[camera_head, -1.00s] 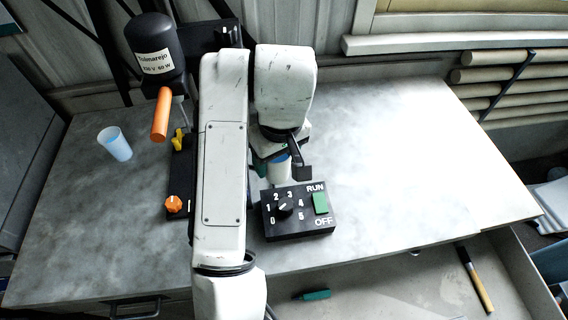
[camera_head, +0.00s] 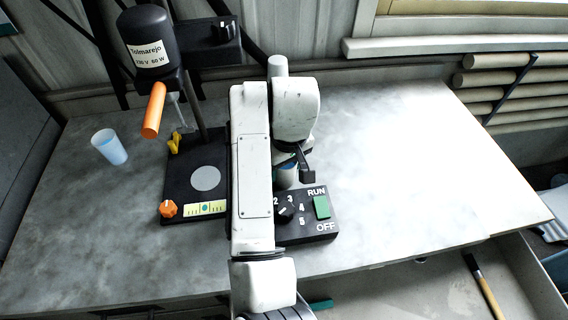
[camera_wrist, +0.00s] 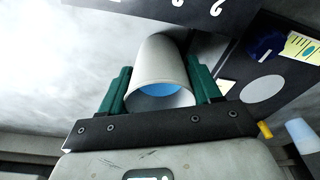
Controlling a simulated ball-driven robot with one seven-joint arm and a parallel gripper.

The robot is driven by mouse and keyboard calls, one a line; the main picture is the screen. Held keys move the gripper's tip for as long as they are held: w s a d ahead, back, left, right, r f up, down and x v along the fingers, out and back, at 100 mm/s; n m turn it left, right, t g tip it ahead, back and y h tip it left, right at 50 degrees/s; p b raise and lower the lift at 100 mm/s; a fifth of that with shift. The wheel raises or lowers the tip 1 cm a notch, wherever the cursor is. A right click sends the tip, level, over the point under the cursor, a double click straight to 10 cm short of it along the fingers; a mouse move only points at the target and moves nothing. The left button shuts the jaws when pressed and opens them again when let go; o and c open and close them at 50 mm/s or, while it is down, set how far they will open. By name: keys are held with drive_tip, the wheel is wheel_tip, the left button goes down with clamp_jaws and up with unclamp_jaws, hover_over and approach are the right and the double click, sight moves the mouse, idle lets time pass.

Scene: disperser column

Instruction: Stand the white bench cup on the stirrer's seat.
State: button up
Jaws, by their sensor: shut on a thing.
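My gripper (camera_wrist: 160,68) is shut on the white cup (camera_wrist: 168,62), a green finger on each side. The cup's blue inside faces the wrist camera. In the head view my arm hides most of the gripper, and a little of the cup (camera_head: 286,179) shows just behind the control box. The stirrer's black base plate (camera_head: 180,190) is left of my arm, with a bare round grey seat (camera_head: 206,178). The seat also shows at the right in the wrist view (camera_wrist: 263,89). The cup is held right of the seat in the head view.
The stirrer's dark motor (camera_head: 148,42) with an orange handle (camera_head: 153,110) overhangs the plate's left back. A pale blue cup (camera_head: 109,147) stands left of the plate. The black control box (camera_head: 310,212) is at the front. The bench's right side is clear; an open drawer (camera_head: 400,290) is below.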

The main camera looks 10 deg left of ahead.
drive_tip(key=shift+f, duration=0.1)
drive_tip(key=o, duration=1.1)
